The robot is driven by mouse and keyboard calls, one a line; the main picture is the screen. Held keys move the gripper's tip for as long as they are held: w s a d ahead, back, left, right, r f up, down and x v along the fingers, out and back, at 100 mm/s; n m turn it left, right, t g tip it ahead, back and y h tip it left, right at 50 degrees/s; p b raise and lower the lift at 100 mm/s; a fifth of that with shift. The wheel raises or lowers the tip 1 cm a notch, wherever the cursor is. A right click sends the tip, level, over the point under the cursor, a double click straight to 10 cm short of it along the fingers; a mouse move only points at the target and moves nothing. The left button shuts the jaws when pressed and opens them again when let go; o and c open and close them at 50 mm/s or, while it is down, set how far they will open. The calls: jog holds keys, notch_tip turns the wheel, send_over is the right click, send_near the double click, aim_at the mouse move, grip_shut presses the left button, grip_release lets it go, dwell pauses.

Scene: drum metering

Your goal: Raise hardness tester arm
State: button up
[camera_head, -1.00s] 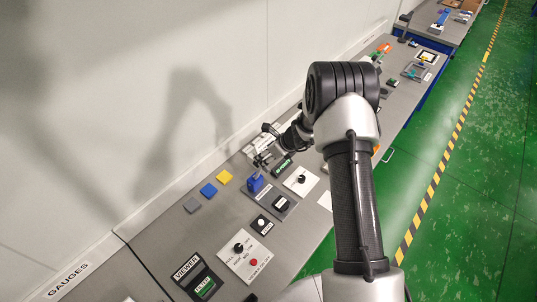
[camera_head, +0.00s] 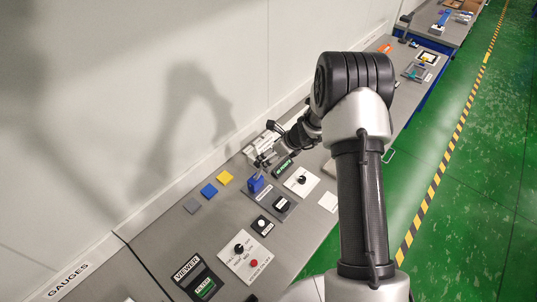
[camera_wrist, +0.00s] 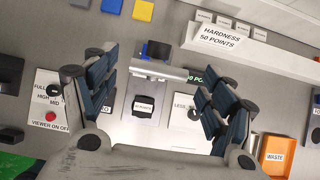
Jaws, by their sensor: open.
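The hardness tester, as I take it, is a blue block (camera_head: 256,183) on a grey base plate (camera_head: 282,207) on the bench. In the wrist view its dark blue block (camera_wrist: 157,50) has a silver bar (camera_wrist: 150,69) across its front, and a black pad (camera_wrist: 144,106) lies on the plate. My gripper (camera_head: 266,162) is just beyond the block in the head view. In the wrist view my gripper (camera_wrist: 150,82) is open and empty, with the bar and plate showing between its fingers. I cannot tell its height or any contact.
Knob panels flank the tester: a viewer panel (camera_wrist: 50,103) and a panel marked LESS (camera_wrist: 187,112). A HARDNESS 50 POINTS sign (camera_wrist: 222,38) and an orange waste bin (camera_wrist: 276,154) are near. Blue (camera_head: 208,190) and yellow (camera_head: 225,178) tiles lie near the wall.

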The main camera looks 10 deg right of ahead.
jog(key=v, duration=0.9)
jog(key=s+a+r+n+g+b, duration=0.1)
jog(key=s+a+r+n+b, duration=0.2)
jog(key=s+a+n+b, duration=0.35)
jog(key=s+a+r+n+b, duration=0.2)
jog(key=s+a+n+b, duration=0.1)
jog(key=s+n+b, duration=0.55)
jog(key=s+d+f+n+h+b, duration=0.2)
jog(key=s+f+n+b, duration=0.2)
jog(key=s, duration=0.5)
jog(key=s+d+f+n+h+b, duration=0.2)
jog(key=s+f+n+b, duration=0.2)
jog(key=s+n+b, duration=0.4)
jog(key=shift+s+f+n+b, duration=0.4)
jog(key=shift+s+n, duration=0.5)
jog(key=shift+s, duration=0.25)
